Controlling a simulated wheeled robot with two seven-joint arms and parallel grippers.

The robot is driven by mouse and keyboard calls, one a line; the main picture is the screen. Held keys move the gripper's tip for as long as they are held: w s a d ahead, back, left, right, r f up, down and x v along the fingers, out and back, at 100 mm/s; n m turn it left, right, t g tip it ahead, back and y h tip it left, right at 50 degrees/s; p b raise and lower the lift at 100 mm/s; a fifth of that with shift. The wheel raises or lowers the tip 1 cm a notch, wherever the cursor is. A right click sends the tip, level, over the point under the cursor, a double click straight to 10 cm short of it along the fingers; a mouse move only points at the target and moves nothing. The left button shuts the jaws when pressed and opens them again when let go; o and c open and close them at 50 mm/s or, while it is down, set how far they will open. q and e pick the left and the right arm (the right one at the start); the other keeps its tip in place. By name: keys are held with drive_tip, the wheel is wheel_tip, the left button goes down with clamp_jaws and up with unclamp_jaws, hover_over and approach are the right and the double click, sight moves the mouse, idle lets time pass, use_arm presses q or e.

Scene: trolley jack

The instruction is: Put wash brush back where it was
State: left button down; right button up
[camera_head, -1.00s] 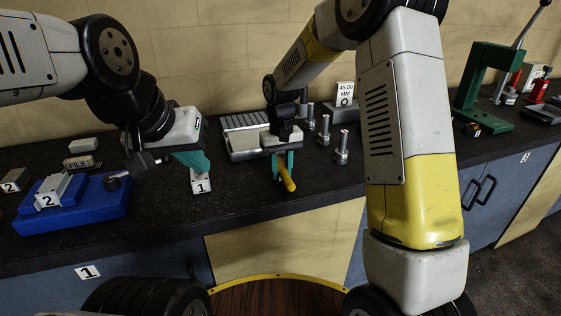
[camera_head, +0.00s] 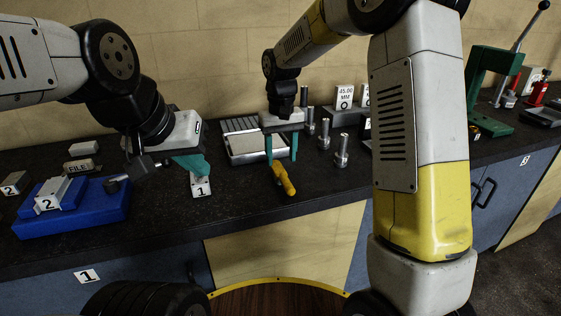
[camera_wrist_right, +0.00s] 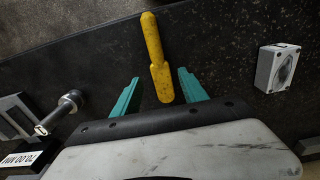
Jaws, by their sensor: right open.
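The wash brush (camera_head: 284,180) has a yellow handle and lies on the dark bench top near its front edge, handle end toward the front. My right gripper (camera_head: 281,160) is open above the brush's rear end, with its teal fingers apart on either side. In the right wrist view the brush (camera_wrist_right: 152,40) shows between and beyond the two fingertips (camera_wrist_right: 158,77), with a gap on each side. My left gripper (camera_head: 190,163) hangs over the bench to the left, away from the brush; its finger gap is not clear.
A grey tray (camera_head: 258,158) stands behind the brush. Several metal posts (camera_head: 341,152) stand to its right. A green press (camera_head: 490,95) stands far right.

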sight(281, 172)
drive_tip(key=s+d+r+m+t+y, duration=0.1)
drive_tip(key=s+d+r, duration=0.3)
drive_tip(key=s+r, duration=0.15)
drive_tip(key=s+d+r+t, duration=0.1)
drive_tip(key=s+d+r, duration=0.3)
drive_tip(key=r, duration=0.3)
drive_tip(key=s+d+m+t+y, duration=0.1)
drive_tip(key=s+d+t, duration=0.3)
drive_tip(key=s, duration=1)
drive_tip(key=shift+d+f+m, duration=0.3)
drive_tip(key=shift+d+m, duration=0.2)
drive_tip(key=shift+d, duration=0.1)
